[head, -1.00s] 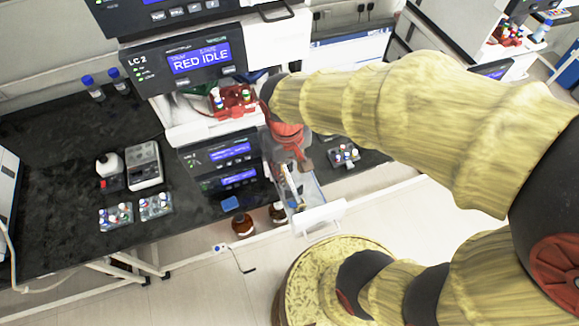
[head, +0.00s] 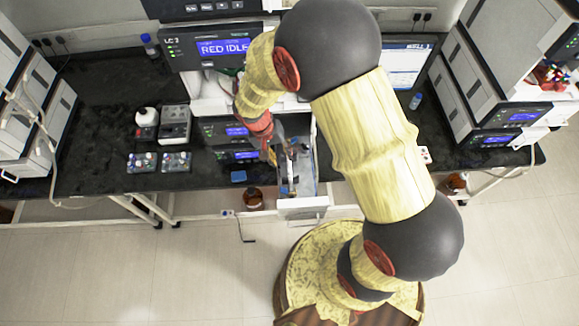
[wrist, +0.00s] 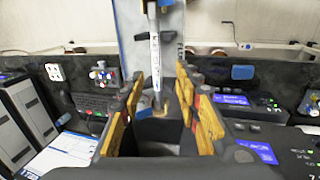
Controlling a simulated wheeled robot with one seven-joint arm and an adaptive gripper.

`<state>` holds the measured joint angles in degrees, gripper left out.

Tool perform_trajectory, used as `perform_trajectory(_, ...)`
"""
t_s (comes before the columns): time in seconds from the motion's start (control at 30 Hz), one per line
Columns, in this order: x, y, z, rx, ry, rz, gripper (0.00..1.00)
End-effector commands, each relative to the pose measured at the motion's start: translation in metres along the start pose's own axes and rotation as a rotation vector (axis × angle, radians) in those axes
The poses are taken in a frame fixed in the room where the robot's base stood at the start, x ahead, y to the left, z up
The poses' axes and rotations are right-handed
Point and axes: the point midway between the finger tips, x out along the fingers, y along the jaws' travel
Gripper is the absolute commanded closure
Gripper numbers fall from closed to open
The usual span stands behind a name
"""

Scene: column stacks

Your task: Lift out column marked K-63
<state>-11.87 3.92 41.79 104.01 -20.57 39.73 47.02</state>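An open drawer (head: 303,204) sticks out at the front of the bench, below the LC 2 stack. A slim, pale column (wrist: 154,45) with a printed label stands in the wrist view along the drawer; I cannot read its marking. My gripper (wrist: 160,105) has its yellow-padded fingers spread apart, with the column's near end beyond and between them. I see no finger touching it. In the head view my gripper (head: 272,148) is at the drawer's left side, partly hidden by my arm. Small items inside the drawer are too small to tell apart.
The LC 2 instrument stack (head: 222,47) rises behind the drawer. Vial racks (head: 176,161), a grey device (head: 174,125) and a white bottle (head: 146,117) stand to the left. A brown bottle (head: 253,198) sits below the drawer's left side.

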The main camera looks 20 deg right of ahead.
Motion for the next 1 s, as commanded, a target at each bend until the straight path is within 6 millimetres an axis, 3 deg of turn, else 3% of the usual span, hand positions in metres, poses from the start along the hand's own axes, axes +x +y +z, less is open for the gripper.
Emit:
perform_trajectory(0.5,0.061,0.006,0.001,-0.003,-0.002,0.0,0.67)
perform_trajectory(0.8,0.066,0.006,0.0,-0.003,0.0,-0.001,0.67)
perform_trajectory(1.0,0.066,0.006,0.0,-0.003,0.0,-0.001,0.78)
